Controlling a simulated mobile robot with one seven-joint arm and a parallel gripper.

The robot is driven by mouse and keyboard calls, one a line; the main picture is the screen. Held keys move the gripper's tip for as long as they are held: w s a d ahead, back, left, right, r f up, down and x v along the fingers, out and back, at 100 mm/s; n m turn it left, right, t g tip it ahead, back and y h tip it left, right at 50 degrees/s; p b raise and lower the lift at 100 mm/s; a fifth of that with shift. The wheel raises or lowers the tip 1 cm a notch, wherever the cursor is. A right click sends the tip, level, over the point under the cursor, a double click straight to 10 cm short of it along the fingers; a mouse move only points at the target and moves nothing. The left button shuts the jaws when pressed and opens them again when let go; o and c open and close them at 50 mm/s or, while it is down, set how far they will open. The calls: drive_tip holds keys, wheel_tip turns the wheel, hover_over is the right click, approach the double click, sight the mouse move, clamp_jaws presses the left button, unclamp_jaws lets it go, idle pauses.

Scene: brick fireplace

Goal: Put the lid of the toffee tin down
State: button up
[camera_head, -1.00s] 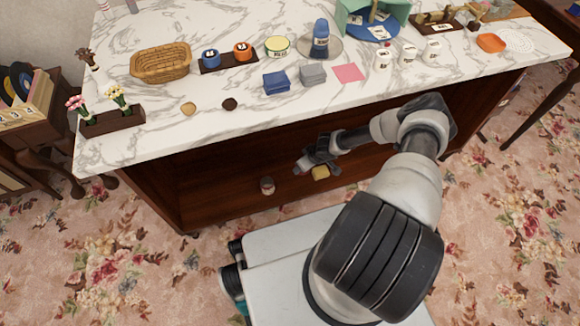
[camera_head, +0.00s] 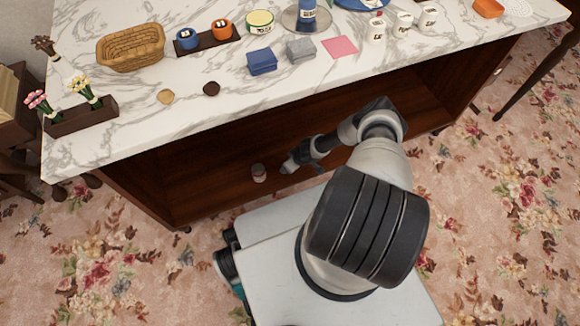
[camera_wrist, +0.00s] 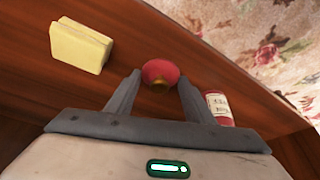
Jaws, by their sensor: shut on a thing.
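My gripper (camera_head: 288,167) is low, at the open lower shelf under the counter. A round cream tin (camera_head: 260,23) with a pale yellow top and a dark label stands on the marble counter. It looks like the toffee tin; its label is too small to read surely.
A yellow block (camera_wrist: 78,46) lies nearby. The counter (camera_head: 130,120) holds a basket (camera_head: 131,48), blue box (camera_head: 262,62), grey box (camera_head: 301,50) and pink square (camera_head: 340,46).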

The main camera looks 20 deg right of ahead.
drive_tip(key=shift+f, duration=0.1)
drive_tip(key=shift+f, duration=0.15)
drive_tip(key=o, duration=1)
drive_tip(key=p+v, duration=0.6)
drive_tip(key=v, duration=0.6)
